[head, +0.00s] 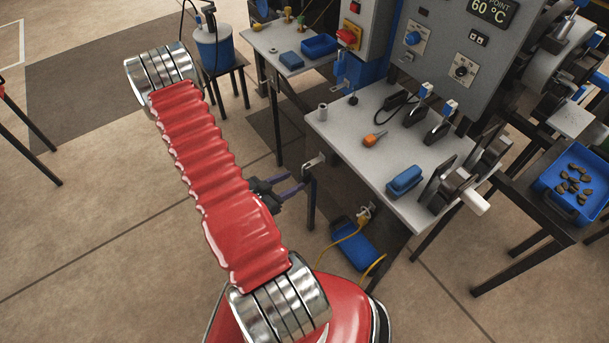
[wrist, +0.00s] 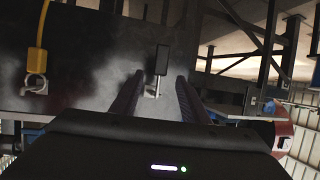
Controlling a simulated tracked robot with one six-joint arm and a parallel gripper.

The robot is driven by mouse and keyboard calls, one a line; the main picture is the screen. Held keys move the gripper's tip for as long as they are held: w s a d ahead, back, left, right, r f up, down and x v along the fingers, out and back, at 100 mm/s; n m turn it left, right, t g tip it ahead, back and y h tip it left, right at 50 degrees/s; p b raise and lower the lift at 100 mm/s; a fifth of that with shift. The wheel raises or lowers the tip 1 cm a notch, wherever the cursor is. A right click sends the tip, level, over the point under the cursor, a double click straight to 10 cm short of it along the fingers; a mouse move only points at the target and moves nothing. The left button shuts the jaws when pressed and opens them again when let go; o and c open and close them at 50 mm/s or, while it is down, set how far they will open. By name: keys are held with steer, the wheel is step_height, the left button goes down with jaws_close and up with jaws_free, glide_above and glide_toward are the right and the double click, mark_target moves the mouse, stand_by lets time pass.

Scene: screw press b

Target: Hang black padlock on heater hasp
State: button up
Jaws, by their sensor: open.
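In the wrist view, which looks upside down, a black padlock-like block (wrist: 162,60) with a pale metal piece at its lower end shows between my fingers against a dark panel. A gap remains on both sides of it, and I see no contact. My gripper (wrist: 160,80) is open and empty. In the head view my gripper (head: 296,190) is at the left front corner of the grey bench, below its top. I cannot make out the padlock there. A grey panel with a 60 °C display (head: 490,10) stands behind the bench. I cannot pick out the heater hasp for certain.
A yellow padlock-like piece (wrist: 38,50) hangs left of the black one. The grey bench (head: 340,128) carries an orange-handled item (head: 374,139), a blue box (head: 404,181) and levers. A blue case (head: 355,244) with yellow cable lies below. The floor at left is mostly clear.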

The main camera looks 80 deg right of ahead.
mark_target(300, 177)
steer(key=shift+x, duration=3.7)
steer(key=shift+c, duration=0.3)
jaws_close()
